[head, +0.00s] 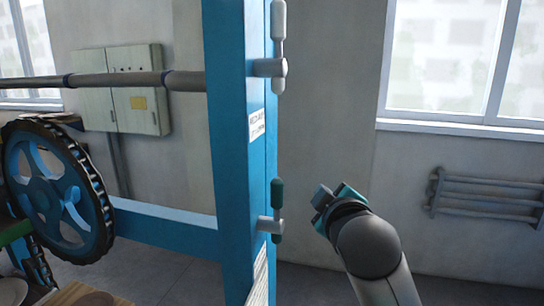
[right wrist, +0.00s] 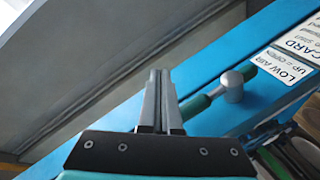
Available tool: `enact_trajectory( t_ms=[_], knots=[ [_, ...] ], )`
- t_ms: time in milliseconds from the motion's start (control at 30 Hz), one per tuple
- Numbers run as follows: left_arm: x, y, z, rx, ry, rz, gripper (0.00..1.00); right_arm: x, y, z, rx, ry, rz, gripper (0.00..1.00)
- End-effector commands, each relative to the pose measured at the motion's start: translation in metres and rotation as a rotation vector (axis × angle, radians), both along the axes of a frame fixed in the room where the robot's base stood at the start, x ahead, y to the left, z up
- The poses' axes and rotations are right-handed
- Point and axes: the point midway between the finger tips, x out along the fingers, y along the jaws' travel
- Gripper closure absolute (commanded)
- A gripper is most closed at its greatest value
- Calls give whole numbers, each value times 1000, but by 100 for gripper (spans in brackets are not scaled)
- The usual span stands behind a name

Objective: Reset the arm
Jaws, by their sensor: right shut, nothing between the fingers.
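My right arm comes in from the lower right of the head view, and its gripper (head: 324,196) is to the right of the blue frame post (head: 235,150), with a gap between. In the right wrist view the right gripper (right wrist: 160,78) has its fingers shut together with nothing between them. A green-handled lever (head: 277,192) stands upright on the post's side; it also shows in the right wrist view (right wrist: 196,106), just right of the fingers and partly hidden behind them. My left gripper is not in view.
A grey-white lever (head: 278,50) sits higher on the post. A label (right wrist: 287,64) reads "LOW AIR UP = OPEN". A blue spoked wheel (head: 62,190) and a horizontal bar (head: 140,81) are at left. A wall rack (head: 485,193) is at right. Open floor lies behind.

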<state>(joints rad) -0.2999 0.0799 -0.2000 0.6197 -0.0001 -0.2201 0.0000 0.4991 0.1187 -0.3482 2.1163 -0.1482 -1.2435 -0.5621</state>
Motion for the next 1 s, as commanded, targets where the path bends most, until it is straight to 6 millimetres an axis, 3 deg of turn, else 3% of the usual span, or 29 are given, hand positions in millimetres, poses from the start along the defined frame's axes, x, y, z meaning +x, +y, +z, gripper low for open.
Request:
enact_trajectory(
  t_ms=[33, 200, 367, 500, 700, 900, 1000],
  knots=[
    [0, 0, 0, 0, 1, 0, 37, -12, -4, -33, 46, 74, -13, 100],
    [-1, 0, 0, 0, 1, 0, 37, -57, -19, -121, 191, 294, -81, 100],
    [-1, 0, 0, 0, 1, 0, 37, -114, -32, -193, 312, 495, -169, 100],
    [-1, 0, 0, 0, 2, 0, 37, -173, -42, -244, 404, 664, -265, 100],
    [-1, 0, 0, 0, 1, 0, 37, -250, -54, -290, 497, 857, -401, 100],
    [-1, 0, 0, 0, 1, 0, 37, -313, -62, -313, 552, 994, -518, 100],
    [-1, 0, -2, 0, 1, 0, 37, -335, -65, -325, 568, 1045, -564, 100]
  ],
)
